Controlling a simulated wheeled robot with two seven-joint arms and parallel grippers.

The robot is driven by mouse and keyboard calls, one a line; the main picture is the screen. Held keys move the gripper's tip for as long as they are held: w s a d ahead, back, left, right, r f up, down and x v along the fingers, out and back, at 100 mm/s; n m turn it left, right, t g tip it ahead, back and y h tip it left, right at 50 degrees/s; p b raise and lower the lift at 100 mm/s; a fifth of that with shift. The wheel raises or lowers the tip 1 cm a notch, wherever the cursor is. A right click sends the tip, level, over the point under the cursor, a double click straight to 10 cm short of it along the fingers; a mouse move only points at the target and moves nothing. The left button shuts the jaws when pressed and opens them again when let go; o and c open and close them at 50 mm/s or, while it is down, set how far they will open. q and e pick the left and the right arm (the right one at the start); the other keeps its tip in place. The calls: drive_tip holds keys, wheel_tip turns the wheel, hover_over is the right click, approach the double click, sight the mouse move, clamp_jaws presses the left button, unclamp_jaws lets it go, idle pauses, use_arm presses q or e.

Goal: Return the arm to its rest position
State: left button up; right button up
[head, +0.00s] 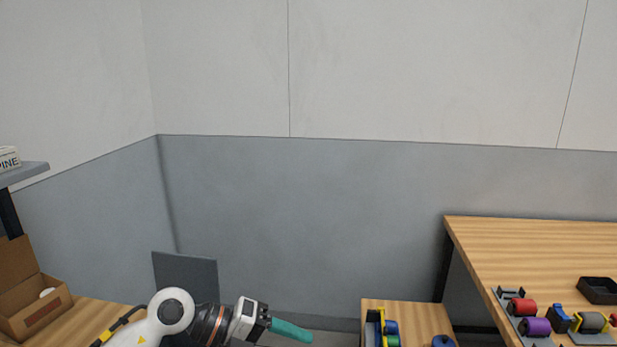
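My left arm, white with dark and orange bands, comes in from the bottom left and is bent at a round joint. My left gripper (291,329) points right, low in the middle of the head view. A teal tapered part shows at its tip, seen side on, so I cannot tell whether the fingers are apart or together. No object is clearly seen in it. My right arm and gripper are not in view.
An open cardboard box (36,314) stands on a wooden surface (92,318) at left, below a shelf (22,174). A grey panel (186,277) stands behind my arm. At right are a small wooden table (418,317) and a larger one (535,246) with colored rolls and a black tray (598,290).

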use_arm(q)
drive_tip(key=s+d+r+n+t+h, duration=0.1)
drive_tip(key=d+r+n+t+h, duration=0.2)
drive_tip(key=r+h, duration=0.3)
drive_tip(key=w+a+r+n+t+y, duration=0.25)
drive_tip(key=a+n+t, duration=0.35)
drive_tip(key=n+t, duration=0.75)
drive_tip(key=s+a+f+n+y, duration=0.2)
drive_tip(key=a+f+n+y, duration=1.05)
drive_tip(key=n+y, duration=0.3)
drive_tip(key=s+a+f+n+g, duration=0.1)
drive_tip(key=s+f+g, duration=0.6)
drive_tip(key=s+f, duration=0.3)
drive_tip(key=s+f+g, duration=0.7)
drive_tip(key=s+f, duration=0.1)
drive_tip(key=s, duration=0.5)
wheel_tip(320, 180, down, 25)
drive_tip(key=s+a+f+g, duration=0.2)
drive_tip(key=s+a+f, duration=0.1)
drive_tip(key=s+f, duration=1.3)
drive_tip(key=shift+s+a+y, duration=0.15)
drive_tip(key=shift+s+y, duration=0.15)
drive_tip(key=shift+s, duration=0.35)
